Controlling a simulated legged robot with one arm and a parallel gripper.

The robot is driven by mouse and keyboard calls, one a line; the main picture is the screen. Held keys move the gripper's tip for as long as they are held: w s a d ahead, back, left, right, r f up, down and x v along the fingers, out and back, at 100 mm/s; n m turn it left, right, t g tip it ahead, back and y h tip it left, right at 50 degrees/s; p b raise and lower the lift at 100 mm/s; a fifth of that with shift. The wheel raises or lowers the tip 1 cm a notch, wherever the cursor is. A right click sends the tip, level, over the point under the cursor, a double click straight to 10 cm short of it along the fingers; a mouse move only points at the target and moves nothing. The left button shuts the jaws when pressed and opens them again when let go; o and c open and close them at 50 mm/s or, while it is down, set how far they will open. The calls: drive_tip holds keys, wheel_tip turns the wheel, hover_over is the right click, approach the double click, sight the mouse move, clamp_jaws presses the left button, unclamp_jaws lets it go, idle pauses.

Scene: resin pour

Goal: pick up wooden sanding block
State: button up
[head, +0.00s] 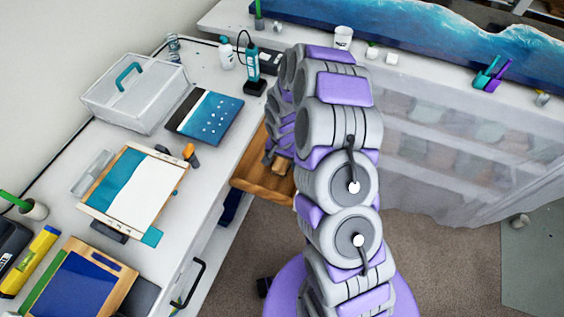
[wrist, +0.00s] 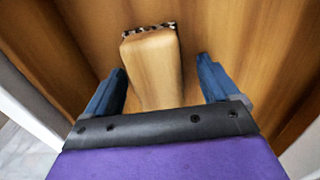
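The wooden sanding block (wrist: 152,65) is a light wood block with a dark speckled edge at its far end. It lies on a brown wooden surface, seen in the wrist view between the two blue fingers of my gripper (wrist: 160,88). The fingers are spread apart, with a gap on each side of the block. The near end of the block is hidden behind the dark gripper bar. In the head view, a small part of the block (head: 279,166) shows beside my gripper, which is mostly hidden by my arm over the open wooden drawer (head: 258,182).
The white worktop (head: 215,150) at left holds a clear bin (head: 133,92), a blue panel (head: 204,115), a framed board (head: 135,190) and a yellow level (head: 30,262). A plastic-draped shelf (head: 460,135) stands at right. The drawer's wooden sides lie close around my gripper.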

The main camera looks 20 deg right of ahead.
drive_tip(key=shift+d, duration=0.15)
drive_tip(key=c, duration=1.2)
drive_tip(key=shift+o, duration=0.2)
drive_tip(key=shift+r+p, duration=1)
drive_tip(key=shift+r, duration=4.05)
